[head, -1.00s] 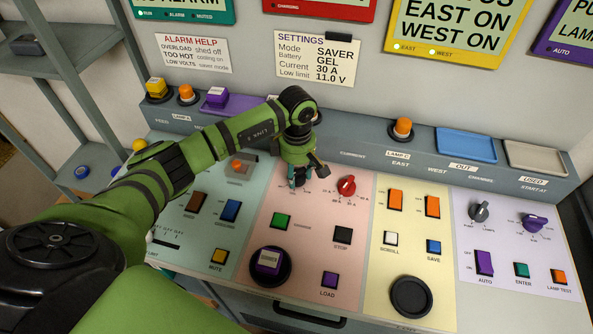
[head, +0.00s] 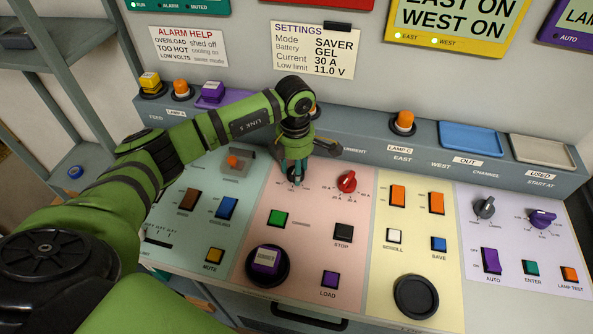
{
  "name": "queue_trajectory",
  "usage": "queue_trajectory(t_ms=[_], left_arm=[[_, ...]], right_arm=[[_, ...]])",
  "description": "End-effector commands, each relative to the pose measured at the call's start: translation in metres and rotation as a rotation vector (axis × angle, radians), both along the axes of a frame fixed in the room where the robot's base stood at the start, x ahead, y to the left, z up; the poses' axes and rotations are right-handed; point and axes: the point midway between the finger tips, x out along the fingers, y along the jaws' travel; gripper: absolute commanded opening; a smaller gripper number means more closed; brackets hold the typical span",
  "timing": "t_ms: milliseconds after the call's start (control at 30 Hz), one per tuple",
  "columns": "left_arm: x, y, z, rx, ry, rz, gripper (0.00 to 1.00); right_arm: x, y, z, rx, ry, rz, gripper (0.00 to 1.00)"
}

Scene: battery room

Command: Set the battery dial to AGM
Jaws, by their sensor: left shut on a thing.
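My left gripper (head: 294,174) points down at the pink panel (head: 310,236), shut on the battery dial there. The dial is almost wholly hidden by the fingers, so I cannot read its setting; a few scale marks show around it. The settings card (head: 313,50) on the wall reads Mode SAVER, Battery GEL, Current 30 A, Low limit 11.0 V. My right gripper is not in view.
A red current dial (head: 346,181) stands close to the right of the gripper. Below are a green button (head: 278,219), a black STOP button (head: 343,232) and a purple LOAD button (head: 329,279).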

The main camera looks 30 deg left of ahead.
Motion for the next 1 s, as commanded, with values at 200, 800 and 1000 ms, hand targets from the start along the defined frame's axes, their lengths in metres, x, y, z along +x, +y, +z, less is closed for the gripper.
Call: queue_trajectory(t_ms=[200,800,1000], left_arm=[[-0.003,0.005,-0.004,0.014,0.006,0.213,0.12],[-0.005,0.002,-0.004,0.014,0.008,0.751,0.12],[-0.005,0.001,-0.004,0.014,0.009,0.873,0.12]], right_arm=[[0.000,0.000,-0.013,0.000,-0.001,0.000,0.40],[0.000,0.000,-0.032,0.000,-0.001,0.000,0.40],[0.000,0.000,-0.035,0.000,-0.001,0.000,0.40]])
